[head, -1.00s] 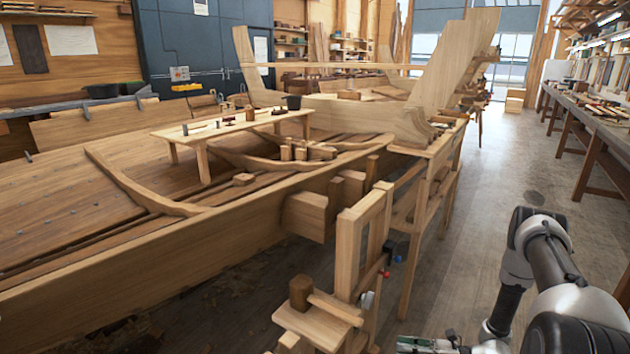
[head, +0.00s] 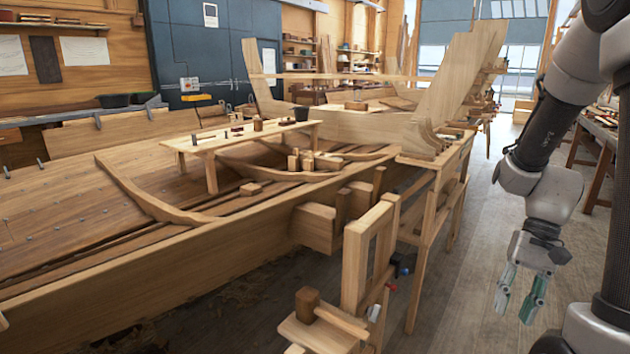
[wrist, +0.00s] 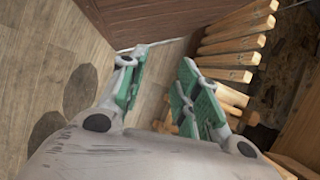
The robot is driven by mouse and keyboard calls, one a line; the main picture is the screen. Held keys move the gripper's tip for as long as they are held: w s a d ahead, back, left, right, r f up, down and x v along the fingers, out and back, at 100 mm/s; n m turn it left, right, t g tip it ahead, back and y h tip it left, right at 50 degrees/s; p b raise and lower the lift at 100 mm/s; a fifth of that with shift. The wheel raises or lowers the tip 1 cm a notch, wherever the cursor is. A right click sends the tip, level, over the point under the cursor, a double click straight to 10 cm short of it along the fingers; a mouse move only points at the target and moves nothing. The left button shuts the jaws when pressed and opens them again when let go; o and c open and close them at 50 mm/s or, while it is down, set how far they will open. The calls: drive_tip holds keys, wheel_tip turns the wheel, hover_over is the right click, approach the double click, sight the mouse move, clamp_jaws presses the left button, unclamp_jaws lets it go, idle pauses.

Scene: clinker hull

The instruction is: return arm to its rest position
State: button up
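My gripper (head: 518,296) hangs at the right of the head view, fingers pointing down over the bare floor, to the right of the wooden hull and its stands. Its two green-padded fingers are apart with nothing between them. The wrist view also shows the open gripper (wrist: 162,92), with wood floor between and beyond the fingers. My arm is raised and bent, its upper links running out of the top right of the head view.
The clinker hull (head: 190,262) fills the left and middle. A small bench (head: 240,138) stands in it. A wooden stand (head: 366,262) with a mallet (head: 322,308) is at front centre. A workbench (head: 600,130) runs along the right. The floor (head: 460,270) between is clear.

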drive_tip(key=s+a+r+n+t+h, duration=0.1)
drive_tip(key=r+t, duration=0.3)
drive_tip(key=r, duration=0.5)
drive_tip(key=s+a+r+n+t+h, duration=0.1)
drive_tip(key=s+r+n+t, duration=0.3)
drive_tip(key=r, duration=0.5)
drive_tip(key=shift+s+a+n+h, duration=0.2)
drive_tip(key=shift+s+n+h, duration=0.1)
drive_tip(key=shift+h, duration=0.6)
